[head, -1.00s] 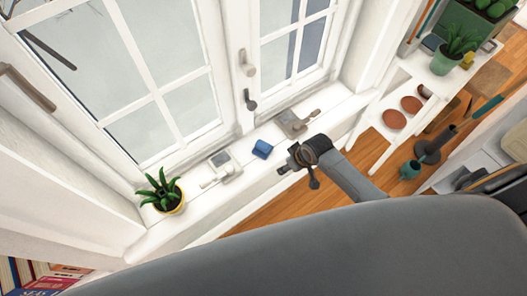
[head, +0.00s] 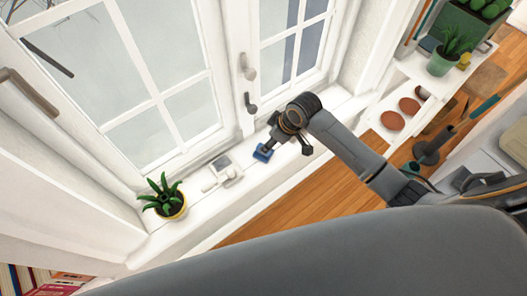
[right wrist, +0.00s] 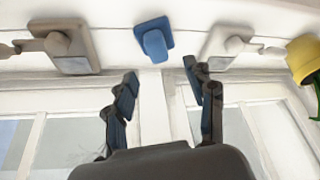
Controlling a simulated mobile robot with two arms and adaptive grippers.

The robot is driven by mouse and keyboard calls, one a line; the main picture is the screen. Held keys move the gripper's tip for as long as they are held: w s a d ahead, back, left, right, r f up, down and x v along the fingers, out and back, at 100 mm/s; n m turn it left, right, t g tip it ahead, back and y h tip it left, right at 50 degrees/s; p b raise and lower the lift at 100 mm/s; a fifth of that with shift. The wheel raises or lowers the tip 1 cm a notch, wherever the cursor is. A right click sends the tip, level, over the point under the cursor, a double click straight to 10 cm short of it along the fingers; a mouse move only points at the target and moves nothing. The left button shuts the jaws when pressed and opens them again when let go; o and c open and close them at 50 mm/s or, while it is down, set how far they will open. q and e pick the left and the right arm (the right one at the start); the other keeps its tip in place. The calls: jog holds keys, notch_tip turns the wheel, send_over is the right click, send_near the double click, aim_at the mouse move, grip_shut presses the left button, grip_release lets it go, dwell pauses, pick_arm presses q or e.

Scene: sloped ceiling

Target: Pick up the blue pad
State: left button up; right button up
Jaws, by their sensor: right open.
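The blue pad (head: 262,154) lies on the white window sill, between two pale fittings. In the right wrist view the pad (right wrist: 153,30) has a square base and a raised rounded part facing me. My right gripper (right wrist: 160,76) is open and empty; its two fingers are spread apart, and the pad shows beyond the fingertips, roughly centred between them. In the head view my right gripper (head: 287,143) is over the sill, close to the pad, and partly overlaps it in the picture. My left gripper is not in view.
A pale fitting (head: 224,169) stands left of the pad, and a potted plant (head: 167,197) is farther left. The second fitting (right wrist: 68,45) shows in the wrist view, left of the pad. Window panes and handles (head: 248,66) rise behind the sill. A white shelf is at right.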

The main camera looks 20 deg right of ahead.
jog(key=shift+d+x, duration=0.2)
jog(key=shift+x, duration=2.95)
jog(key=shift+f, duration=0.1)
jog(key=shift+c, duration=0.2)
jog(key=c, duration=1.1)
jog(key=shift+r, duration=0.7)
jog(key=s+r, duration=0.7)
jog(key=s, duration=0.2)
jog(key=s+r+p, duration=0.1)
jog(key=s+r, duration=0.3)
jog(key=s, duration=0.1)
jog(key=shift+d+r, duration=0.2)
jog(key=shift+r, duration=0.15)
